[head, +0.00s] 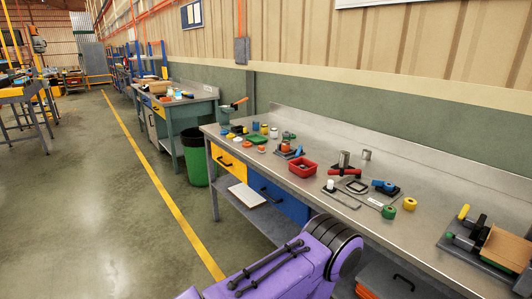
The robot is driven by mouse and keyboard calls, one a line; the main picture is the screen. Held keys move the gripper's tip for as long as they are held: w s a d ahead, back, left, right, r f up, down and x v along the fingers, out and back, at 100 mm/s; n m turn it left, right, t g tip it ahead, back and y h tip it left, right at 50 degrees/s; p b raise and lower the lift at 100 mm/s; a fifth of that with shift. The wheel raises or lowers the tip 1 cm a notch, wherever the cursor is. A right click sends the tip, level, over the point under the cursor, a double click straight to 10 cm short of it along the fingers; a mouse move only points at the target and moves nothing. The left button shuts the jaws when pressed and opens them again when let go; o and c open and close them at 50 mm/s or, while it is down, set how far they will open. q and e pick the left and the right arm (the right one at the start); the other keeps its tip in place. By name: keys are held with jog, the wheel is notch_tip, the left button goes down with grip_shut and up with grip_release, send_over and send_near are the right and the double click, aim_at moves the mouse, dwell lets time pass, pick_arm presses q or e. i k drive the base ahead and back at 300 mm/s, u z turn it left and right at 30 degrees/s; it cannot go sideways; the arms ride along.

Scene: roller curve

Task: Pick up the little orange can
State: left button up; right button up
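Several small coloured pieces stand at the left end of the near metal workbench (330,150). Among them is a small low orange piece (247,144), left of the green piece (258,139). Another low piece with orange on it (262,149) lies just to its right. Both are too small to tell for sure which is the little orange can. A purple link of my own arm fills the bottom middle, in front of the bench. Neither of my grippers shows.
A red bin (303,168) stands near the bench's middle, with clamps and tools to its right. A wooden block fixture (505,248) sits at the right end. A green trash can (194,157) stands on the floor left of the bench. Open floor lies left of the yellow line.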

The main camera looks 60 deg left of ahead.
aim_at(285, 144)
jog(key=k, duration=0.1)
jog(key=u, duration=1.35)
